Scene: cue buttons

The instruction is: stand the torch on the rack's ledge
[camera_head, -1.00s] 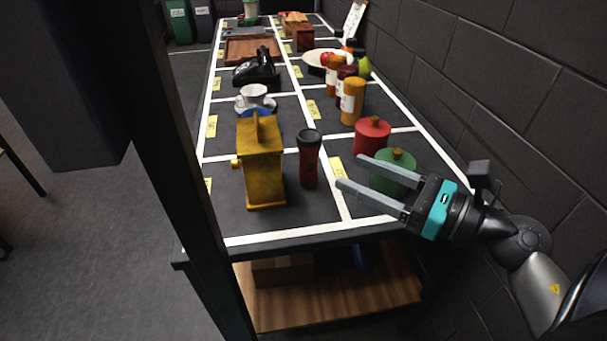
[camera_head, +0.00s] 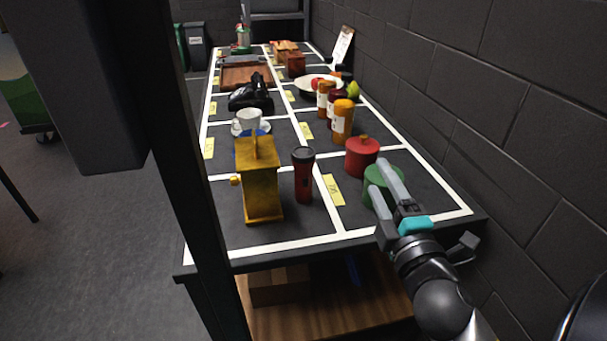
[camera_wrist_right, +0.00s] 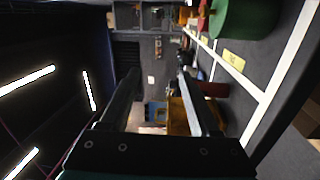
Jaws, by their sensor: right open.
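The torch (camera_head: 303,178), dark red with a black head, stands upright on the dark table (camera_head: 300,225) near its front edge, just right of a yellow box-shaped object. My right gripper (camera_head: 378,177) is open and empty, to the right of the torch and over the green canister. In the right wrist view its two fingers (camera_wrist_right: 157,78) are spread apart, with a dark red shape that looks like the torch (camera_wrist_right: 212,89) right of them. I cannot tell which structure is the rack or see its ledge clearly. My left gripper is not in view.
A yellow box-shaped object (camera_head: 260,185) stands left of the torch. A green canister (camera_head: 374,188), a red canister (camera_head: 362,157) and orange bottles (camera_head: 342,122) line the right side. A wooden lower shelf (camera_head: 335,315) holds a cardboard box (camera_head: 280,286). A block wall (camera_head: 480,110) bounds the right.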

